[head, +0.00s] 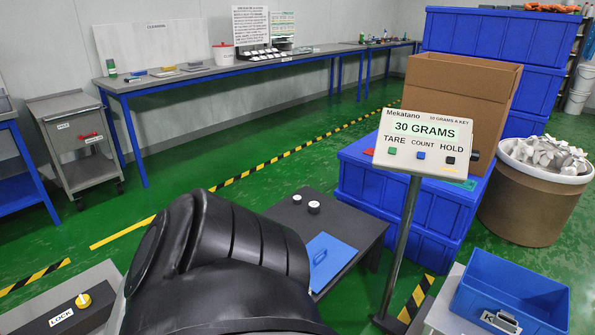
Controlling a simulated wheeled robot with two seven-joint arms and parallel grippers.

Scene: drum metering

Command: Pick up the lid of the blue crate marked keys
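A flat blue lid (334,250) with a raised handle lies on a dark low table (355,225). My large black arm link covers part of the table and comes close to the lid's left side. An open blue crate (515,282) stands at the bottom right, on a light grey surface. No lid is on this crate. Neither of my grippers shows in the head view.
A scale display reading 30 GRAMS (418,129) stands on a post (403,240) between the dark table and the crate. Two small white-topped weights (314,207) sit on the dark table. Stacked blue crates (365,190), a cardboard box (455,85) and a drum of metal parts (530,205) stand behind.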

